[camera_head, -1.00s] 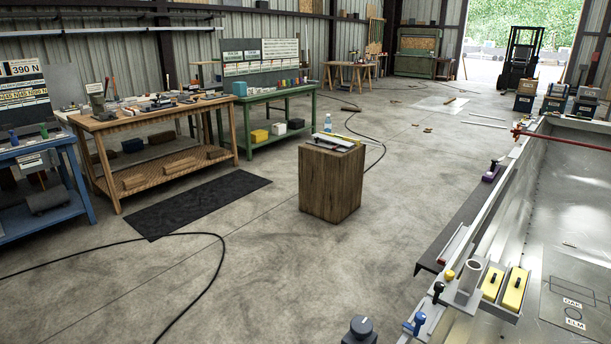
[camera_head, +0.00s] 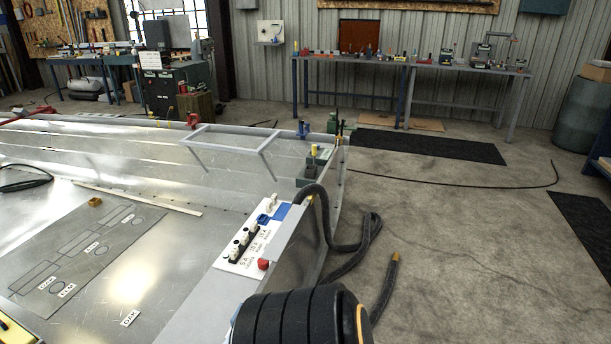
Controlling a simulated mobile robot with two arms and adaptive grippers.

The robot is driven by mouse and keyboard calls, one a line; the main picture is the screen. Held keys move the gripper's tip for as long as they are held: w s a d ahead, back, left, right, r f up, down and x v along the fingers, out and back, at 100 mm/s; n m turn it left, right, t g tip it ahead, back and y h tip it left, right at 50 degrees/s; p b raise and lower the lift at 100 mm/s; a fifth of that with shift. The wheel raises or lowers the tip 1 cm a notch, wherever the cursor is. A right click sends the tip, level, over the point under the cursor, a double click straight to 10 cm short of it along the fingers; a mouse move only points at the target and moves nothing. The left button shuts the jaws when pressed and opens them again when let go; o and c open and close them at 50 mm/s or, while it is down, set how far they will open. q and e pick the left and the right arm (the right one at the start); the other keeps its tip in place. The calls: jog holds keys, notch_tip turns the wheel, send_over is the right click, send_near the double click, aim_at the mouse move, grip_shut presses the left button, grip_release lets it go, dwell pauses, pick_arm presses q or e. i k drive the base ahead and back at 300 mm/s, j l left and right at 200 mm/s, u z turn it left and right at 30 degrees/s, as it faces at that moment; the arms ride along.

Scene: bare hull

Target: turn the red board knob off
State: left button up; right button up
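A white board (camera_head: 231,262) lies on the top edge of the hull's near right side, tilted in the picture. A small red knob (camera_head: 263,264) sits at its near right corner. Several black-and-white switches (camera_head: 241,240) stand in a row on the board, with small labels beside them. A blue piece (camera_head: 264,219) and a white fitting (camera_head: 271,203) are towards its far end. The knob is too small to tell which way it is turned. Neither gripper is in view.
A black hose (camera_head: 350,247) runs from beside the board over the hull's edge to the floor. The bare metal hull (camera_head: 130,270) spreads to the left. A grey frame (camera_head: 235,142) stands on the hull's far side. The concrete floor (camera_head: 460,260) at right is mostly clear.

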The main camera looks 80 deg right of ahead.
aim_at(262, 265)
jog(key=z, duration=2.3)
jog(key=i+z, duration=0.15)
jog(key=z, duration=0.25)
